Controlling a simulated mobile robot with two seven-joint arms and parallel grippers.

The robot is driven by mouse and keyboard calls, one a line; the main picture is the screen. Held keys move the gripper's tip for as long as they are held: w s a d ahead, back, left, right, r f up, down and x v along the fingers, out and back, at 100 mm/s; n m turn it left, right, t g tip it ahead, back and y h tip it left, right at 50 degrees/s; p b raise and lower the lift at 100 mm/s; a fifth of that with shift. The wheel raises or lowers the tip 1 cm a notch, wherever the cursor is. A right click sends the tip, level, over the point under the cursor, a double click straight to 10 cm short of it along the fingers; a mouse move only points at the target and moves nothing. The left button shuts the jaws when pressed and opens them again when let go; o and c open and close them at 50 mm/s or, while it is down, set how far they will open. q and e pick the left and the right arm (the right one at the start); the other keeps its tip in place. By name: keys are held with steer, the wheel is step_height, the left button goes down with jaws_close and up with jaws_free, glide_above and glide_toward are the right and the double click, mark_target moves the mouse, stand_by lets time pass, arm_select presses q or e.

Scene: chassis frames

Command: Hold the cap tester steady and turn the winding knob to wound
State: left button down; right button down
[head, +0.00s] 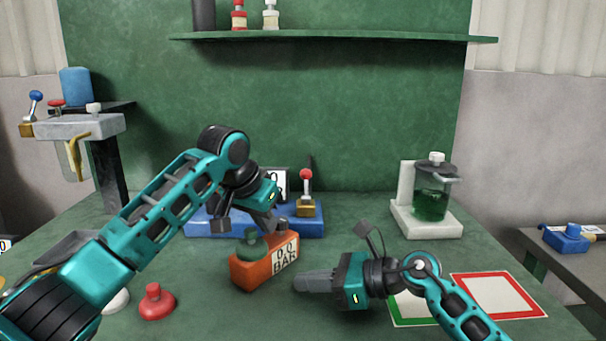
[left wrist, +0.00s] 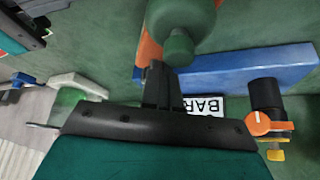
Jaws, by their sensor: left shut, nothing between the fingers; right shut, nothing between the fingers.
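The orange cap tester (head: 262,268) stands on the green bench, its front reading 0.0 BAR. A dark green knob-like part (head: 250,244) sits on top; it shows large in the left wrist view (left wrist: 182,18). I cannot read a wound mark on any knob. My left gripper (head: 268,222) is shut and empty, just above and behind the tester; its fingers (left wrist: 160,82) end close by the green part, and contact is unclear. My right gripper (head: 297,283) is shut and empty, low over the bench at the tester's right, pointing left, apparently just short of it.
A blue base (head: 312,226) behind carries a red-topped lever (head: 306,176) and a BAR display (left wrist: 204,106). A beaker of green liquid (head: 431,203) stands back right. Red-bordered (head: 490,293) and green-bordered mats lie at right. A red knob (head: 156,301) lies at front left.

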arm_select(q)
steer(key=shift+s+a, duration=0.25)
steer(key=shift+a, duration=0.05)
steer(key=shift+r, duration=3)
arm_select(e)
steer(key=c, duration=1.4)
jaws_free()
steer(key=shift+o, duration=0.2)
steer(key=shift+d, duration=0.1)
